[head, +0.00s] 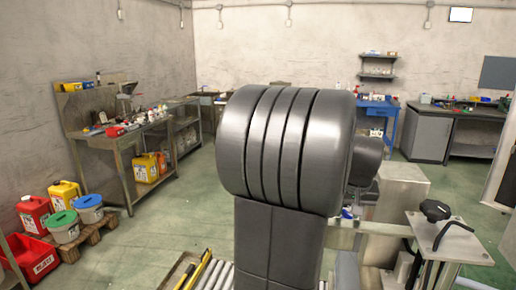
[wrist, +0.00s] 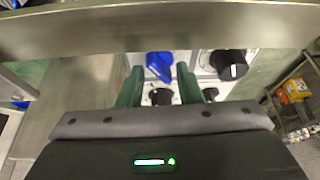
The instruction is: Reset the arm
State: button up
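My gripper (wrist: 160,72) shows in the wrist view, with two green fingers standing apart and a gap between them. A blue knob (wrist: 159,65) on a pale panel shows between and beyond the fingertips, and I see no finger closed on it. A black knob (wrist: 162,96) lies lower between the fingers. In the head view my own thick grey arm links fill the middle and hide the gripper and most of the machine behind them.
A metal bar (wrist: 160,27) crosses the wrist view close to the gripper. Another black knob (wrist: 229,65) is at right. In the head view, a metal stand with a black-handled clamp (head: 447,222) is close on the right. A workbench (head: 130,140) stands left; green floor is open behind.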

jog(key=shift+w+a+m+g+h+b, duration=0.15)
jog(key=shift+m+h+b, duration=0.2)
jog(key=shift+m, duration=0.65)
jog(key=shift+s+m+g+h+b, duration=0.1)
jog(key=shift+m+g+h+b, duration=0.2)
jog(key=shift+m, duration=0.7)
jog(key=shift+w+a+m+g+h+b, duration=0.1)
jog(key=shift+m+h+b, duration=0.3)
jog(key=shift+m, duration=0.6)
jog(key=shift+r+m, duration=0.25)
jog(key=shift+m, duration=0.05)
jog(key=v, duration=1)
jog(key=shift+r+b, duration=0.25)
jog(key=shift+b, duration=0.05)
jog(key=shift+a, duration=0.15)
